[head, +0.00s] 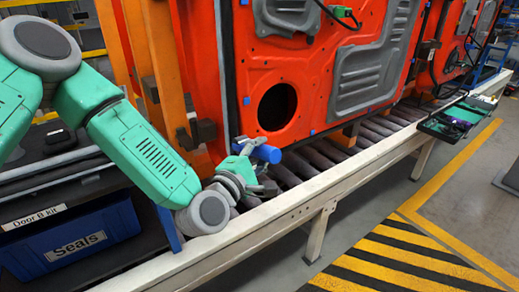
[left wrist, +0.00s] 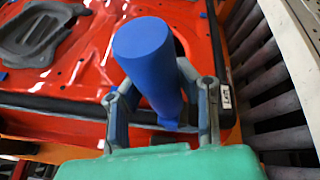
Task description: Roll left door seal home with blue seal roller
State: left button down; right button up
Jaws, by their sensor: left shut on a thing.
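The blue seal roller (head: 266,153) is in my left gripper (head: 250,160), low in front of the orange door (head: 290,60). In the left wrist view the roller (left wrist: 145,55) stands between the two grey fingers of the left gripper (left wrist: 160,100), which are shut on it. The door (left wrist: 70,75) lies behind the roller, with a dark seal (left wrist: 60,103) along its edge. In the head view the dark seal (head: 232,80) runs along the door's left edge. Whether the roller touches the seal I cannot tell. My right gripper is in neither view.
A roller conveyor (head: 375,128) with a pale side rail (head: 290,203) runs below the door. A blue bin marked Seals (head: 75,240) stands at the lower left. Black trays (head: 450,122) with tools sit at the right. Yellow-striped floor (head: 410,260) is clear at the lower right.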

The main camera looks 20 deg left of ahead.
pick_arm(q)
jog(key=s+d+b, duration=0.1)
jog(key=s+d, duration=0.7)
jog(key=d, duration=0.3)
jog(key=shift+s, duration=0.25)
dwell(0.4)
jog(key=shift+a, duration=0.1)
dwell(0.7)
